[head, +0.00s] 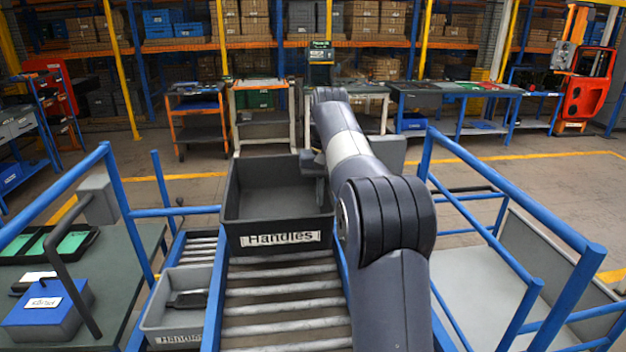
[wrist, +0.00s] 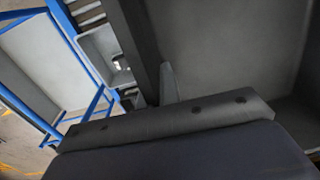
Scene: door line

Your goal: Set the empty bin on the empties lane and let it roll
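A dark grey bin (head: 278,240) with a white "Handles" label faces me over the middle roller lane (head: 285,305). The part of its inside that I see is bare. Its far right corner is partly hidden by my arm. My gripper (head: 318,165) is at the bin's right wall. In the wrist view, the bin's wall (wrist: 135,40) runs up between the fingers of my gripper (wrist: 153,92), with one finger against its inner face. The gripper looks shut on this wall. I cannot tell whether the bin's underside touches the rollers.
A smaller light grey bin (head: 180,305) holding a dark item stands on a lower lane at the left. Blue rails (head: 135,215) flank the lanes. A green-topped bench (head: 110,270) with a blue box (head: 45,310) is at left. A pale platform (head: 480,285) lies at right.

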